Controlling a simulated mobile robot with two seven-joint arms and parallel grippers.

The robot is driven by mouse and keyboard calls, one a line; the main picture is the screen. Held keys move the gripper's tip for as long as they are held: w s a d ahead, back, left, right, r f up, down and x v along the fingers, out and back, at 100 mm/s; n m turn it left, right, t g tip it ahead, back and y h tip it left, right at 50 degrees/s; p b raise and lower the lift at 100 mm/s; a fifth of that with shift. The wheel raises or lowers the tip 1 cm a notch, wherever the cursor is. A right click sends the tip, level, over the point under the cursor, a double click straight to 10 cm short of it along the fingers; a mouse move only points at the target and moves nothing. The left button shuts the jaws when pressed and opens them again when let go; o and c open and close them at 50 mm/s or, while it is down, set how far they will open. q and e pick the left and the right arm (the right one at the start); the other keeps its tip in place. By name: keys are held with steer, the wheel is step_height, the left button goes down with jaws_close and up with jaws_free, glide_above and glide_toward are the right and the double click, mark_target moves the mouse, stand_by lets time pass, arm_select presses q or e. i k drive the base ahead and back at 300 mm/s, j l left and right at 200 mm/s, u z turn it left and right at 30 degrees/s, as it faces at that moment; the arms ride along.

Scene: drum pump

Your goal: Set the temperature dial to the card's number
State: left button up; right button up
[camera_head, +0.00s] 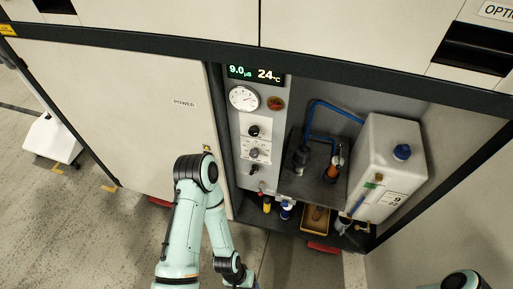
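The display (254,74) above shows 9.0 µs and 24 °C. My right gripper is out of view too.
A round white gauge (243,98) and a reddish round part (275,103) sit above the knobs. Right of the panel are blue pipes (324,119), a pump with an orange part (335,162) and a white tank (385,160) with a blue cap. A yellow tray (315,219) is below.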

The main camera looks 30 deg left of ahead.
mark_target(254, 153)
steer(key=k+z, duration=0.3)
steer(key=k, duration=0.15)
steer(key=k+z, duration=0.35)
steer(key=k, duration=0.15)
